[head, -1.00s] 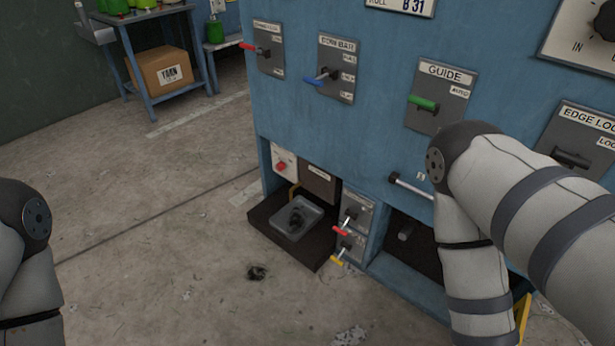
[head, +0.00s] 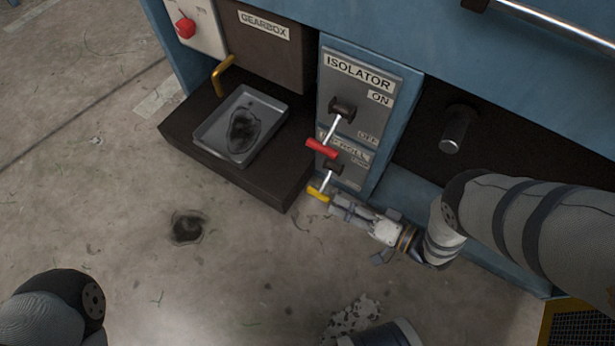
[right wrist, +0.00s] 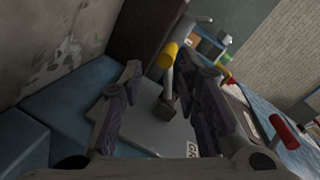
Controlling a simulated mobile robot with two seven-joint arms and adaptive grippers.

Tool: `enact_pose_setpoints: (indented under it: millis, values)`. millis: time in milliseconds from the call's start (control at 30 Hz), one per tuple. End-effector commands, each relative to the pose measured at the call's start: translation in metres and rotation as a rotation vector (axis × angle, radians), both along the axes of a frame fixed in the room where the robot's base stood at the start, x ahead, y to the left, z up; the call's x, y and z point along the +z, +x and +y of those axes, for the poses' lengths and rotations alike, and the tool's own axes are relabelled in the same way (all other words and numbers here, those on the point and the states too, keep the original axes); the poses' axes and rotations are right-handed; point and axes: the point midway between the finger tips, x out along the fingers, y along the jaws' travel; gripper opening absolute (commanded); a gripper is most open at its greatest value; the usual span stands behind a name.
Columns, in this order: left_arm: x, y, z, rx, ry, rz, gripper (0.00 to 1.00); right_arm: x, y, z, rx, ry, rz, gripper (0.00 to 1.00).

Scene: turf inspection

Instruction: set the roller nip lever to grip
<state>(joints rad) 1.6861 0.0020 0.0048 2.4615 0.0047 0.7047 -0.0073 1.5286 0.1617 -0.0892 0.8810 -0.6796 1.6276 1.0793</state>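The roller nip lever has a yellow handle (head: 318,194) on a silver stem and a dark pivot. It slants downward below a plate partly reading "ROLL"; its position labels are too small to read. My right gripper (head: 337,206) is close to the handle, at its lower right. In the right wrist view the gripper (right wrist: 168,95) is open, with the yellow handle (right wrist: 169,55) and stem showing between its two fingers. I cannot tell whether a finger touches the lever. My left gripper is out of view; only part of my left arm shows at lower left.
The isolator lever with a red handle (head: 322,149) is just above the yellow one, slanting down toward OFF. A grey tray (head: 205,132) with a dark stain sits on a dark ledge to the left. A metal roller end (head: 455,130) protrudes at right. Open floor lies in front.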

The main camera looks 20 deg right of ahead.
Motion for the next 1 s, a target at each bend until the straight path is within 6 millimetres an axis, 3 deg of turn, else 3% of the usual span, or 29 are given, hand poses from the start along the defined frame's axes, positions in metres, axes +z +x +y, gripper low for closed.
enact_pose_setpoints:
  millis: [200,400,767,900,1000]
  values:
    - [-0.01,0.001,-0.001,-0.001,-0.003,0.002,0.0,-0.001,0.049,0.035,0.0,-0.001,-0.002,0.3]
    - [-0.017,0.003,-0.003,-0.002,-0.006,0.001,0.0,0.0,0.08,0.057,-0.001,-0.001,0.0,0.3]
    - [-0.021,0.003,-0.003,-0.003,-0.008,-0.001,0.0,-0.002,0.089,0.063,-0.003,-0.003,0.002,0.3]
    - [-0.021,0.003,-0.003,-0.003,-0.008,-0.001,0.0,-0.002,0.088,0.063,-0.003,-0.004,0.002,0.03]
    - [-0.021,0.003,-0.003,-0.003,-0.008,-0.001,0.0,-0.002,0.088,0.063,-0.003,-0.004,0.002,0.0]
